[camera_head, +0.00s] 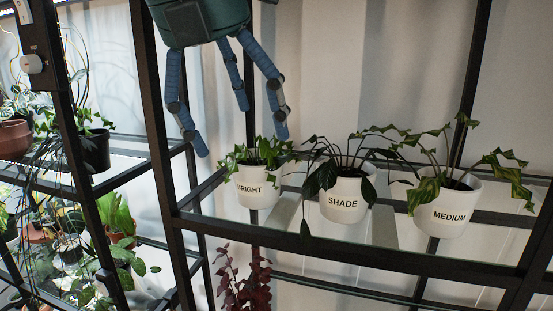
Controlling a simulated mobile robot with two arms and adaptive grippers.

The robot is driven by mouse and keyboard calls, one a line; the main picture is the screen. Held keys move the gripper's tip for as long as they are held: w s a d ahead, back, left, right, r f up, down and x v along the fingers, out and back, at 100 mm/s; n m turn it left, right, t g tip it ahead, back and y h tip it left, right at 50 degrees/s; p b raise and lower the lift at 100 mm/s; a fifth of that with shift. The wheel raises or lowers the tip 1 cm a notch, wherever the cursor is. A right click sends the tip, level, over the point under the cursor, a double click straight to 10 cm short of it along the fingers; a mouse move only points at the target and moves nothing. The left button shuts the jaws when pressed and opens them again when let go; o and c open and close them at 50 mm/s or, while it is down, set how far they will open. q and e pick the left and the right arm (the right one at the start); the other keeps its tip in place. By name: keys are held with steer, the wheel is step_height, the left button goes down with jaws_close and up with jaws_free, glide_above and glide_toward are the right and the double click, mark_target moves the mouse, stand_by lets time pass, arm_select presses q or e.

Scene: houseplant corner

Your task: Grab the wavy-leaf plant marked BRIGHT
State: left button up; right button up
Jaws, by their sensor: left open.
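The plant marked BRIGHT (259,188) stands upright in a white pot at the left end of a row of three on a glass shelf. Its short green leaves look wavy and spread over the rim. My left gripper (240,128) hangs from the top with its blue fingers spread open and empty. Its fingertips are above and around the top of this plant in the picture; I cannot tell whether any leaf is touched. My right gripper is not in view.
A pot marked SHADE (344,203) with dark drooping leaves and a pot marked MEDIUM (446,212) with striped leaves stand to the right. A black frame post (158,110) rises at the left. A dark red plant (245,285) is below the shelf. More potted plants fill the left rack.

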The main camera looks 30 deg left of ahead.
mark_target(257, 164)
arm_select(q)
steer(key=shift+w+f, duration=0.45)
steer(key=shift+w, duration=0.35)
step_height(257, 164, down, 2)
steer(key=shift+s+f, duration=0.1)
steer(key=shift+a+f, duration=0.15)
steer(key=shift+f, duration=0.1)
steer(key=p+x, duration=0.1)
steer(key=x, duration=0.1)
steer(key=p+x, duration=0.1)
steer(key=x, duration=0.2)
steer(key=shift+w+a, duration=0.1)
steer(key=shift+w, duration=0.35)
steer(key=shift+a+f, duration=0.1)
steer(key=shift+f, duration=0.2)
steer(key=shift+c, duration=0.2)
steer(key=c, duration=1.3)
steer(key=shift+w, duration=0.1)
steer(key=shift+c, duration=0.5)
